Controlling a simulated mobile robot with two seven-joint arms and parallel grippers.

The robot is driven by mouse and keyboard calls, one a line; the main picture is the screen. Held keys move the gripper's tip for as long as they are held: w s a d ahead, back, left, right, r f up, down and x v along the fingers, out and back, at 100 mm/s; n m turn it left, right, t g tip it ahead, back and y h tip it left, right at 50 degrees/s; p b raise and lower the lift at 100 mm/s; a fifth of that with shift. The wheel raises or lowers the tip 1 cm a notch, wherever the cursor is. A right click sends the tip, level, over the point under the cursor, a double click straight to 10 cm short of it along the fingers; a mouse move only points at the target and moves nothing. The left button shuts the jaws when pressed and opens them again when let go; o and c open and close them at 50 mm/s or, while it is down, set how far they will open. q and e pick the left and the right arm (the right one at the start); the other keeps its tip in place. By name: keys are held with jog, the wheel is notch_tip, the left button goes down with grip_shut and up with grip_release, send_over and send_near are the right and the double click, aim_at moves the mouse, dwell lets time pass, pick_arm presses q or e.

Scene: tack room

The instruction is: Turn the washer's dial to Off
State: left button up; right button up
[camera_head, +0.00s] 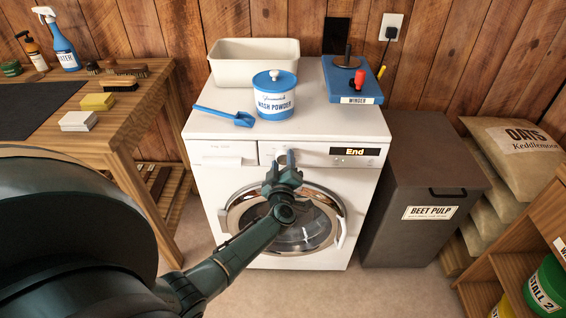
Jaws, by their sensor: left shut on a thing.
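The white washer (355,200) stands against the wall, facing me, with its round door shut. Its display (355,151) reads "End". My left gripper (283,158) is at the control panel, left of the display, its fingers shut on the washer's dial. The fingers hide nearly all of the dial, so its pointer and setting cannot be read. My left arm crosses in front of the door. My right gripper is not in view.
On the washer stand a cream basin (254,72), a wash powder tin (274,103), a blue scoop (226,116) and a blue winder board (352,86). A wooden bench (150,105) is at left, a beet pulp bin (425,180) at right. Floor in front is clear.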

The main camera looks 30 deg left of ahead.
pick_arm(q)
jog(key=n, duration=0.3)
jog(key=shift+s+f+b, duration=0.1)
jog(key=shift+f+b, duration=0.1)
jog(key=shift+b, duration=0.2)
jog(key=shift+a+n+b, duration=0.1)
jog(key=shift+n+b, duration=0.2)
jog(key=shift+n, duration=0.5)
jog(key=n+b, duration=0.1)
jog(key=n, duration=0.2)
jog(key=shift+n, duration=0.6)
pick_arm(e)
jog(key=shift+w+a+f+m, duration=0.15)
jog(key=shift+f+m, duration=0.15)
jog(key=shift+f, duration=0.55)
pick_arm(q)
jog(key=shift+n+b, duration=0.3)
jog(key=o, duration=1)
